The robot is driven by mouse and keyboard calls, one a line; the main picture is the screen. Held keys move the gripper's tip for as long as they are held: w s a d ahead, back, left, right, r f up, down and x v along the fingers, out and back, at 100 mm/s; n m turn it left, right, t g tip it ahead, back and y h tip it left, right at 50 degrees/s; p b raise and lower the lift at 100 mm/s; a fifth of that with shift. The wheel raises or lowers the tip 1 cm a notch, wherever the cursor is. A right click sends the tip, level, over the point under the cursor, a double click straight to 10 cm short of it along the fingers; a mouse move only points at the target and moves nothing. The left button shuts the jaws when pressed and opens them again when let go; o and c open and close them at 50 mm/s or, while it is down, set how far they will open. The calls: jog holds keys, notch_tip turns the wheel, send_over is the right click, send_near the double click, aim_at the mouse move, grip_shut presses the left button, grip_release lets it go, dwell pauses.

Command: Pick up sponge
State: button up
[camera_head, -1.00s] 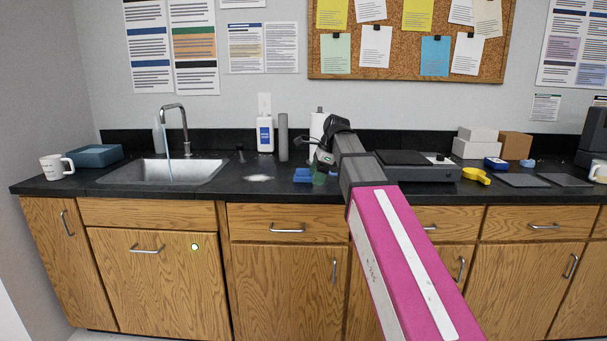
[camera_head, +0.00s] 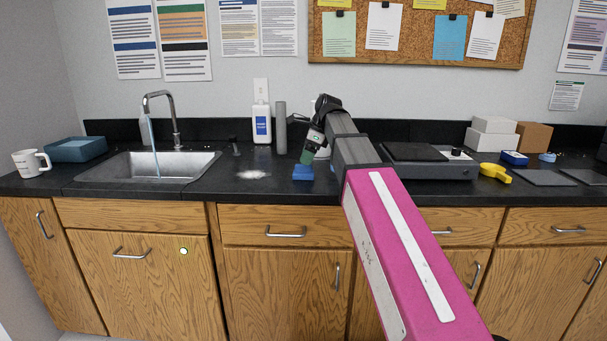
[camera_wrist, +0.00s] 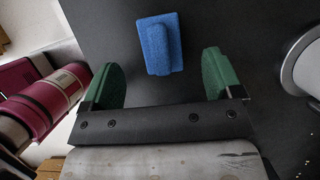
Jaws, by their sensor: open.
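I cannot tell the exact height gap.
A sink (camera_head: 150,166) with running water is at the left, with a white powdery patch (camera_head: 253,175) between it and the sponge. A white bottle (camera_head: 262,123) and a grey cylinder (camera_head: 281,127) stand behind. A dark flat device (camera_head: 425,163) is to the right.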

aim_at(301, 172)
jog(key=shift+x, duration=3.1)
jog(key=shift+d+f, duration=0.1)
jog(key=shift+d, duration=0.05)
jog(key=c, duration=1)
